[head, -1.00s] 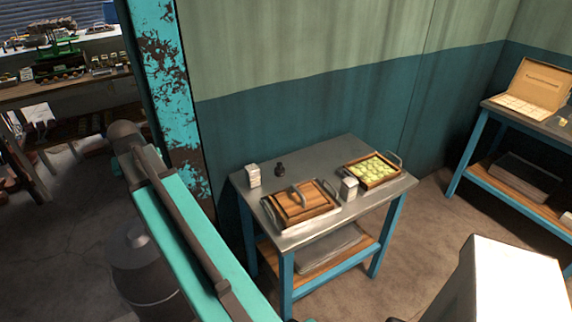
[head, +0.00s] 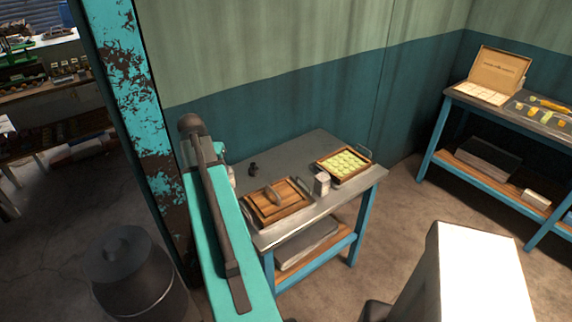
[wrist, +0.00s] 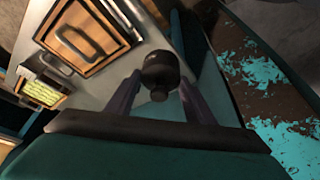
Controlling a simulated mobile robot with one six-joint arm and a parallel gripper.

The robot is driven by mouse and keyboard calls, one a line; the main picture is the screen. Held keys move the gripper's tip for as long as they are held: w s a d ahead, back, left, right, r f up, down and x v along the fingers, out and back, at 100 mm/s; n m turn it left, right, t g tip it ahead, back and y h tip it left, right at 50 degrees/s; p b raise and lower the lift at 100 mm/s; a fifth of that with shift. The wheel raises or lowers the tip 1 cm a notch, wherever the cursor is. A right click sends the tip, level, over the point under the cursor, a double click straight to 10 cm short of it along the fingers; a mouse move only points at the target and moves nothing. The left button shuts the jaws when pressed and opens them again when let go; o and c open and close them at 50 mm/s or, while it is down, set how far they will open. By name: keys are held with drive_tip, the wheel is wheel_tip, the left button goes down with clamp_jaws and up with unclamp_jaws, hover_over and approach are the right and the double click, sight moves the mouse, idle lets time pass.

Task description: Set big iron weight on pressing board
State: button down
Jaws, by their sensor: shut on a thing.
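The pressing board (head: 291,202), a brown wooden lid with a loop handle, lies in a shallow wooden frame on the metal table. It also shows at upper left in the wrist view (wrist: 80,19). In the wrist view my gripper (wrist: 159,86) is shut on a dark round iron weight with a knob (wrist: 160,68), which I take as the big iron weight. The weight is to the right of the board there, apart from it.
A rusty turquoise post (head: 132,120) rises at left. Another table (head: 470,103) stands far right.

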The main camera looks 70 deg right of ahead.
drive_tip(key=s+d+m, duration=0.2)
drive_tip(key=s+d, duration=0.2)
drive_tip(key=s, duration=0.3)
drive_tip(key=s+d+f+m+g+p, duration=0.1)
drive_tip(key=s+d+m, duration=0.1)
drive_tip(key=s+d, duration=0.2)
drive_tip(key=s+d+f+m+g+p, duration=0.1)
drive_tip(key=s+d, duration=0.3)
drive_tip(key=s, duration=0.7)
drive_tip(key=shift+d+f+m, duration=0.25)
drive_tip(key=shift+d+m, duration=0.1)
drive_tip(key=shift+m, duration=0.15)
drive_tip(key=shift+f, duration=0.25)
drive_tip(key=shift+f+b, duration=1.5)
drive_tip(key=shift+f, duration=1.55)
drive_tip(key=shift+w+a+f, duration=0.1)
drive_tip(key=shift+w+a, duration=0.05)
drive_tip(key=shift+f+b, duration=0.3)
drive_tip(key=shift+b, duration=0.15)
